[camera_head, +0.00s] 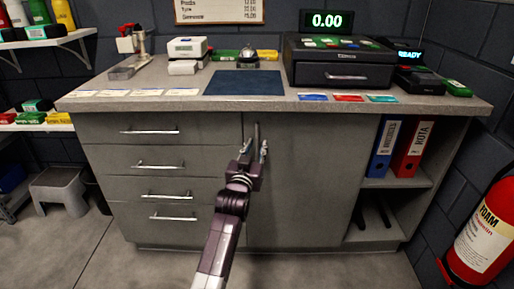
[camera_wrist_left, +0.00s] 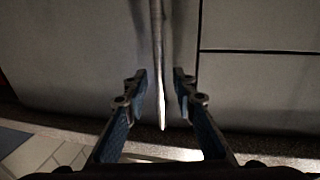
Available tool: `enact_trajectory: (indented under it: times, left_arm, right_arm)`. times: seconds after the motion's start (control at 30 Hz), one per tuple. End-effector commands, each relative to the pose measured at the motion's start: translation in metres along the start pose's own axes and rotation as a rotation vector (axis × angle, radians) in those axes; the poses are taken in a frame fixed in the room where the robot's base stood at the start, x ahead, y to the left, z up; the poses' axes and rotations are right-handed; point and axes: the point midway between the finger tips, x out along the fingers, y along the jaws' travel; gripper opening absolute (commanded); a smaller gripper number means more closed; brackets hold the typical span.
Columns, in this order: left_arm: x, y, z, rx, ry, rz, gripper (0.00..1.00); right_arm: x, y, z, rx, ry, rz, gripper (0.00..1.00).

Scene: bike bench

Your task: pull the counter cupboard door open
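The counter cupboard door (camera_head: 310,190) is a flat grey panel right of the drawers, and it looks shut. Its vertical bar handle (camera_head: 256,130) is near the door's left edge. My left gripper (camera_head: 254,150) is at the handle, with a finger on either side in the head view. In the left wrist view, the handle (camera_wrist_left: 158,60) runs down between the two open fingers of the left gripper (camera_wrist_left: 160,78), with a gap visible on both sides. My right gripper is in neither view.
Several drawers with bar handles (camera_head: 160,164) are left of the door. Open shelves with blue (camera_head: 384,148) and red (camera_head: 412,150) binders are to its right. A fire extinguisher (camera_head: 484,230) stands far right, a grey step stool (camera_head: 60,190) far left. The floor in front is clear.

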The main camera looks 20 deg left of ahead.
Motion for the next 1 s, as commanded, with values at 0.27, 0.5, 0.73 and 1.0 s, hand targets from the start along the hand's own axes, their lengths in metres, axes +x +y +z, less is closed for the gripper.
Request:
enact_trajectory:
  times: [0.27, 0.5, 0.73, 1.0]
  left_arm:
    - [0.0131, -0.0004, 0.0000, 0.000, 0.000, 0.000, 0.25]
    - [0.0130, -0.0002, 0.0000, 0.000, -0.001, 0.000, 0.22]
    - [0.0129, 0.0000, 0.0001, 0.000, -0.001, 0.000, 0.00]
    - [0.0128, 0.0001, 0.0002, 0.000, -0.001, 0.000, 0.00]
  right_arm:
    - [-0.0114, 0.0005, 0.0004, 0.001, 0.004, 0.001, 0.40]
    - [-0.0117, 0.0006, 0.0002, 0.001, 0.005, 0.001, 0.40]
    - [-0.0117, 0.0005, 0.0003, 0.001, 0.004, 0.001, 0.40]
    - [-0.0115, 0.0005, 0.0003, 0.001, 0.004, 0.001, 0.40]
